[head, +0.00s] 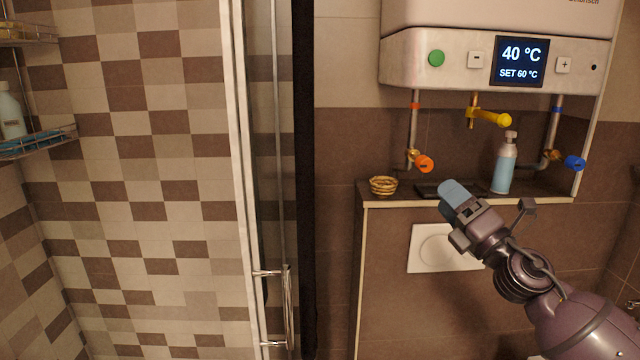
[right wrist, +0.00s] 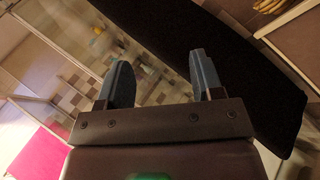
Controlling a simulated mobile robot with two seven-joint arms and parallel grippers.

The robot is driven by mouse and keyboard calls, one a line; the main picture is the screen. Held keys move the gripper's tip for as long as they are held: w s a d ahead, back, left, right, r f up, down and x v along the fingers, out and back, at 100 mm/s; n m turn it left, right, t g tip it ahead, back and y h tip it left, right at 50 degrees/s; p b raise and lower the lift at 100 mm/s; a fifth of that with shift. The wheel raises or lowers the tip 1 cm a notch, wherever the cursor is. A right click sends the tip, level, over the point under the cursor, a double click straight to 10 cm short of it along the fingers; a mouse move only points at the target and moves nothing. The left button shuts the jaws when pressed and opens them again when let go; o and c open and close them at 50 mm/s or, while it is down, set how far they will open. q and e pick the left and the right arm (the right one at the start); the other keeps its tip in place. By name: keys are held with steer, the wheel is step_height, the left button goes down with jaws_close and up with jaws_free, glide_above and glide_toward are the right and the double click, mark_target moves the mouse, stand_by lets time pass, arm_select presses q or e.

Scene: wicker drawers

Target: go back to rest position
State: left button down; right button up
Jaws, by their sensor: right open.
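My right gripper (head: 455,195) reaches in from the lower right in the head view, in front of the ledge below the water heater. Its blue-grey fingers point up and to the left. In the right wrist view the two fingers of the right gripper (right wrist: 162,82) stand well apart with nothing between them. My left gripper is not in the head view.
A water heater (head: 440,60) with valves hangs above. A glass shower door (head: 262,150) with a metal handle (head: 287,305) stands at the left.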

steer(key=s+d+f+m+g+h, duration=0.1)
steer(key=s+f+m+h, duration=0.2)
steer(key=f+m, duration=0.55)
steer(key=s+d+f+m+h, duration=0.2)
steer(key=s+f+m+h, duration=0.15)
steer(key=f+m, duration=0.45)
steer(key=s+d+f+m+g+h, duration=0.1)
steer(key=s+f+m+h, duration=0.15)
steer(key=f+m, duration=0.5)
steer(key=s+f+m+g+h, duration=0.3)
steer(key=s+f+m+g, duration=0.3)
steer(key=s+f, duration=1.6)
steer(key=shift+s+d+m, duration=0.25)
steer(key=shift+s+m, duration=0.15)
steer(key=shift+s, duration=0.25)
